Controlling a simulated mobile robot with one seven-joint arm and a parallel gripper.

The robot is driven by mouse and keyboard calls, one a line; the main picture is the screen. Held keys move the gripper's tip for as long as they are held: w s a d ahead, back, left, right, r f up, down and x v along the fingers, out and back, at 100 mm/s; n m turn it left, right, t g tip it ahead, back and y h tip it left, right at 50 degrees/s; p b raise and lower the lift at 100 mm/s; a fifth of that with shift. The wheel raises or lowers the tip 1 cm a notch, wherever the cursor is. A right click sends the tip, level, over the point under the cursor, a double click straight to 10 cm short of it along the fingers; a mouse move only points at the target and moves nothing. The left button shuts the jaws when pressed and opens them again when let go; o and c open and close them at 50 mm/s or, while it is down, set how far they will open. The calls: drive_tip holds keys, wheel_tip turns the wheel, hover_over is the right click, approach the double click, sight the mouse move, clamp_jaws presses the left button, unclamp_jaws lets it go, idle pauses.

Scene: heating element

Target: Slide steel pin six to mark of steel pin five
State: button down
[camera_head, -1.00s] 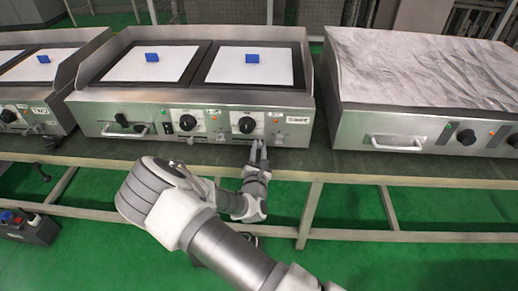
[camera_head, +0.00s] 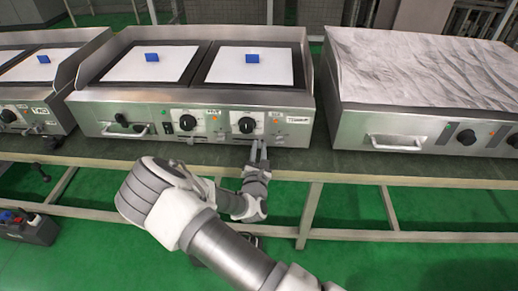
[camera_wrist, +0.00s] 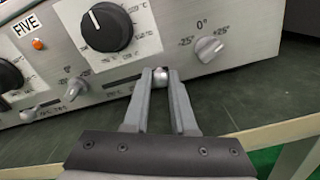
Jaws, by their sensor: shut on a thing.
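My gripper (camera_head: 259,148) is at the front panel of the middle heating unit (camera_head: 160,98), below its right dial. In the wrist view my gripper (camera_wrist: 160,76) is shut on a small round steel pin, which I take as steel pin six (camera_wrist: 160,74). The pin sits at the right part of a short horizontal slot (camera_wrist: 122,84) with a scale below it. Further left, under the panel marked FIVE, is a similar slot with another steel pin, likely steel pin five (camera_wrist: 27,114). The scale marks are too small to read.
A large black dial (camera_wrist: 106,27) is above the held pin. A small metal selector knob (camera_wrist: 209,48) is close on the right, another (camera_wrist: 75,89) on the left. The dark tabletop (camera_wrist: 240,98) lies just below. A foil-topped unit (camera_head: 425,80) stands to the right.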

drive_tip(key=shift+a, duration=0.1)
drive_tip(key=a+p, duration=0.1)
drive_tip(key=a, duration=0.3)
drive_tip(key=c, duration=0.7)
unclamp_jaws()
drive_tip(key=shift+d, duration=0.1)
drive_tip(key=s+p, duration=0.1)
drive_tip(key=s, duration=0.4)
drive_tip(key=s+p, duration=0.1)
drive_tip(key=s, duration=0.5)
drive_tip(key=s+p, duration=0.2)
drive_tip(key=s, duration=0.4)
drive_tip(key=shift+s+a, duration=0.15)
drive_tip(key=shift+a, duration=0.15)
